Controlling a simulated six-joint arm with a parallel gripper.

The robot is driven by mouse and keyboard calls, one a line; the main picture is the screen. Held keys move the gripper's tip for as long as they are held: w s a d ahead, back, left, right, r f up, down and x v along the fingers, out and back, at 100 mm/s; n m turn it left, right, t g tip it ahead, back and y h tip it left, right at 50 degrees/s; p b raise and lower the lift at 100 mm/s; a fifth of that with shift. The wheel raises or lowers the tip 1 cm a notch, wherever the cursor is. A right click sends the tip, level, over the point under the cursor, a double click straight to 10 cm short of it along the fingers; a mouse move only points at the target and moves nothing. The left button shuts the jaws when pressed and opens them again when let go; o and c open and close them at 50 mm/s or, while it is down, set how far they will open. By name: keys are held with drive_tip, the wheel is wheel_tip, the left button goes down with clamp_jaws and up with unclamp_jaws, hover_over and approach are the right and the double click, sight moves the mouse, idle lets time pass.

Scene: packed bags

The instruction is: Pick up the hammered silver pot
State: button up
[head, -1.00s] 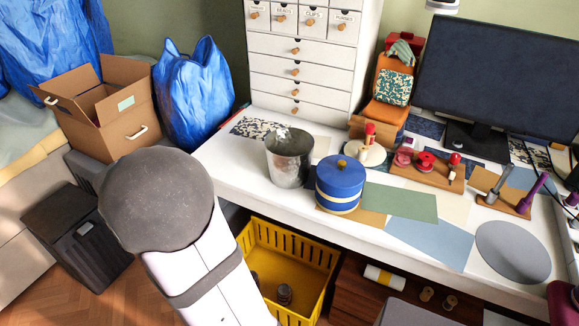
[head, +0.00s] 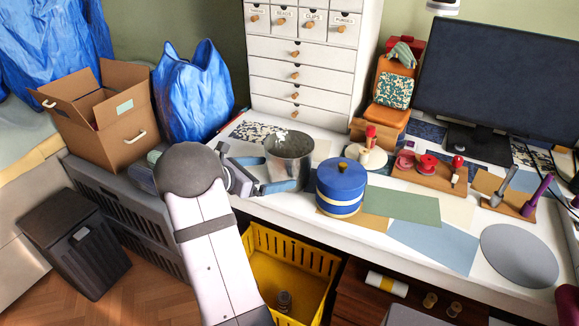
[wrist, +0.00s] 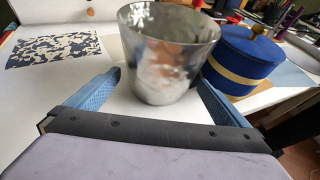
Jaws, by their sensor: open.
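The hammered silver pot (head: 290,160) stands upright on the white desk, left of the blue lidded tin. In the wrist view the pot (wrist: 168,50) is straight ahead, with its lower part between the tips of my fingers. My gripper (head: 267,173) is open at the pot's left and front side. Its two blue fingers show in the wrist view (wrist: 160,88), one on each side of the pot's base. A gap shows between the left finger and the pot. Whether the right finger touches the pot I cannot tell.
The blue tin (head: 341,186) stands close to the pot's right, near my right finger. A white drawer unit (head: 305,60) stands behind. A patterned sheet (wrist: 55,50) lies flat to the left. A yellow crate (head: 290,260) is below the desk edge.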

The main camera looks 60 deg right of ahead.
drive_tip(key=shift+f+x, duration=0.2)
drive_tip(key=shift+x, duration=2.65)
drive_tip(key=shift+a, duration=0.1)
drive_tip(key=shift+c, duration=0.6)
drive_tip(key=c, duration=0.8)
drive_tip(key=shift+r, duration=0.15)
wheel_tip(320, 180, up, 10)
drive_tip(key=p, duration=0.1)
